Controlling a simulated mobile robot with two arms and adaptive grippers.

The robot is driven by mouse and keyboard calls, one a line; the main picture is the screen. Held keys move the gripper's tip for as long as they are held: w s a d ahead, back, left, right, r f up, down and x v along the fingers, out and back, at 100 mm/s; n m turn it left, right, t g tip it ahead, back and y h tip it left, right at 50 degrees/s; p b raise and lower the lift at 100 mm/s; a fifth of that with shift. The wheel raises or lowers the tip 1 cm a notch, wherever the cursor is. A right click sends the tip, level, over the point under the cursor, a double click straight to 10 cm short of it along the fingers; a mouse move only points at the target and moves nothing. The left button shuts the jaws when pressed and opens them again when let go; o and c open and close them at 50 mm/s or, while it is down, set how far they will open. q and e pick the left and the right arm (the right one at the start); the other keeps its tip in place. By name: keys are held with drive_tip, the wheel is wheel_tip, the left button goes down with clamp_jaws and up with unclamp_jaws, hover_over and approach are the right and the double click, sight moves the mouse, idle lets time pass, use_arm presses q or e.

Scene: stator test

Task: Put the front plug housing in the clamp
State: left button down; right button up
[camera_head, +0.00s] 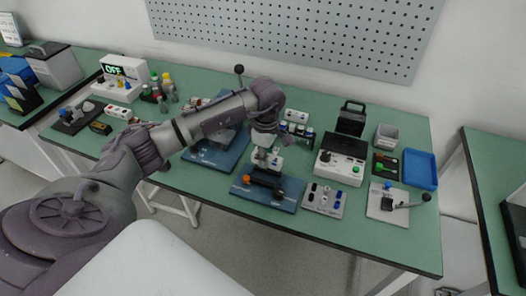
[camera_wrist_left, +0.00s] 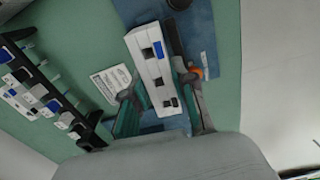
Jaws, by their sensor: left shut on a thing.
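My left gripper (camera_head: 266,154) is shut on a white plug housing (camera_wrist_left: 152,68) with blue and black sockets on its face. In the left wrist view the fingers (camera_wrist_left: 163,104) sit on both sides of the housing. In the head view the housing (camera_head: 274,160) shows small and partly hidden by the gripper, over the dark clamp (camera_head: 262,181). The clamp stands on a blue board (camera_head: 285,203) and has an orange knob. I cannot tell whether the housing touches the clamp. My right gripper is not in view.
A second blue board (camera_head: 208,157) lies left of the clamp, partly behind my arm. A grey tray of plugs (camera_head: 324,200) and a white box with a green button (camera_head: 341,165) stand to the right. A black rack of sockets (camera_wrist_left: 52,88) shows in the wrist view.

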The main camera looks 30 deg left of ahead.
use_arm(q)
drive_tip(key=shift+a+f+n, duration=0.25)
drive_tip(key=shift+a+n, duration=0.05)
drive_tip(key=shift+f, duration=0.2)
drive_tip(key=shift+f+b, duration=1)
drive_tip(key=shift+f, duration=0.85)
drive_tip(key=shift+f+b, duration=0.15)
drive_tip(key=shift+b, duration=0.35)
drive_tip(key=shift+f+b, duration=0.45)
drive_tip(key=shift+b, duration=0.2)
